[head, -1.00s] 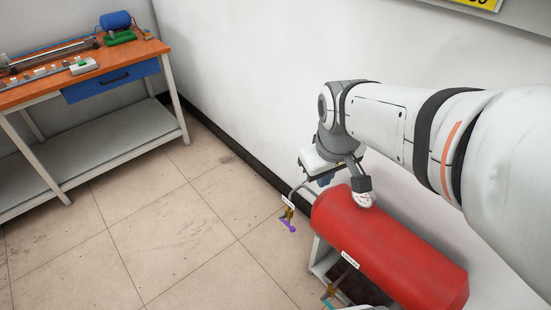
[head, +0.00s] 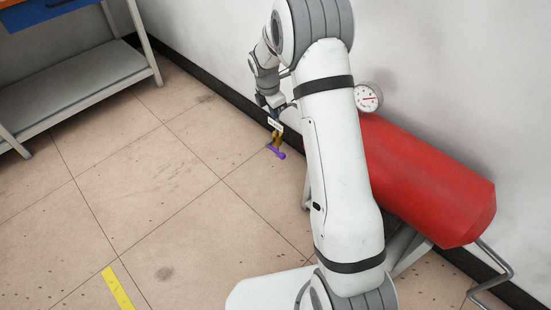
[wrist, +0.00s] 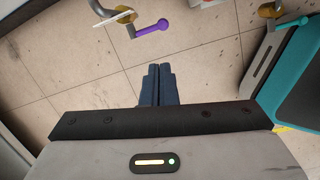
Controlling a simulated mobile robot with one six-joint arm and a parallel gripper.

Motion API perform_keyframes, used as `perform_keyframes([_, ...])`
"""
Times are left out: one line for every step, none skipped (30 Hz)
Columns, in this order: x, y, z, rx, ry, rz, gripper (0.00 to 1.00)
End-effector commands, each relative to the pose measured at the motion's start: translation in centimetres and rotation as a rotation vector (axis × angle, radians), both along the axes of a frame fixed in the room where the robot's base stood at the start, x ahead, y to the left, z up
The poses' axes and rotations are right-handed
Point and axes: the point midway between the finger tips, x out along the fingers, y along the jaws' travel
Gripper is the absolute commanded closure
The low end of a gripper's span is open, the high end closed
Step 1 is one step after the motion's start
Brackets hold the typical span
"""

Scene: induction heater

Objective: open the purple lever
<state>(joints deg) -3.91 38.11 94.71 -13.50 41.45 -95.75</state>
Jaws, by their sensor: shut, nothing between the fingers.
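The purple lever (head: 277,151) sits on a brass valve (head: 276,137) with a white tag (head: 275,124), at the left end of the red tank (head: 430,180). In the wrist view the purple lever (wrist: 152,27) points to the right from its valve, ahead of my fingers. My gripper (wrist: 158,66) is shut and empty. Its fingertips are apart from the lever in that picture; the depth between them is hard to tell. In the head view my gripper (head: 273,104) is small and partly hidden, just above the tagged valve.
A second brass valve (wrist: 272,10) with a teal lever shows at the upper right of the wrist view. A round gauge (head: 369,97) stands on the tank, close to my arm. The wall is behind the tank. The tiled floor to the left is clear, up to the workbench (head: 70,80).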

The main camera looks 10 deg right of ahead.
Motion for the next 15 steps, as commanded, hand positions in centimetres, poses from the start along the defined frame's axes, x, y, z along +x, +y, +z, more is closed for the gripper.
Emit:
perform_keyframes([0.8, 0.2, -3.6, -0.01, 0.015, 0.056, 1.0])
perform_keyframes([1.1, 0.2, -4.8, -0.017, 0.021, 0.089, 1.0])
perform_keyframes([1.6, 0.3, -6.1, -0.024, 0.028, 0.128, 1.0])
perform_keyframes([1.8, 0.3, -7.0, -0.029, 0.035, 0.153, 1.0])
perform_keyframes([2.1, 0.4, -7.7, -0.032, 0.038, 0.175, 1.0])
perform_keyframes([2.3, 0.4, -8.5, -0.036, 0.044, 0.2, 1.0])
perform_keyframes([2.5, 0.4, -9.0, -0.039, 0.047, 0.213, 1.0])
perform_keyframes([2.6, 0.5, -9.3, -0.041, 0.049, 0.226, 1.0])
perform_keyframes([2.7, 0.5, -9.6, -0.042, 0.05, 0.238, 1.0])
perform_keyframes([2.8, 0.5, -9.7, -0.044, 0.052, 0.243, 1.0])
perform_keyframes([2.8, 0.5, -9.8, -0.045, 0.052, 0.247, 1.0])
perform_keyframes([2.8, 0.5, -9.8, -0.045, 0.053, 0.25, 1.0])
perform_keyframes([2.8, 0.5, -9.8, -0.045, 0.053, 0.251, 1.0])
perform_keyframes([2.8, 0.5, -9.8, -0.045, 0.053, 0.251, 1.0])
perform_keyframes([2.8, 0.4, -9.7, -0.045, 0.053, 0.25, 1.0])
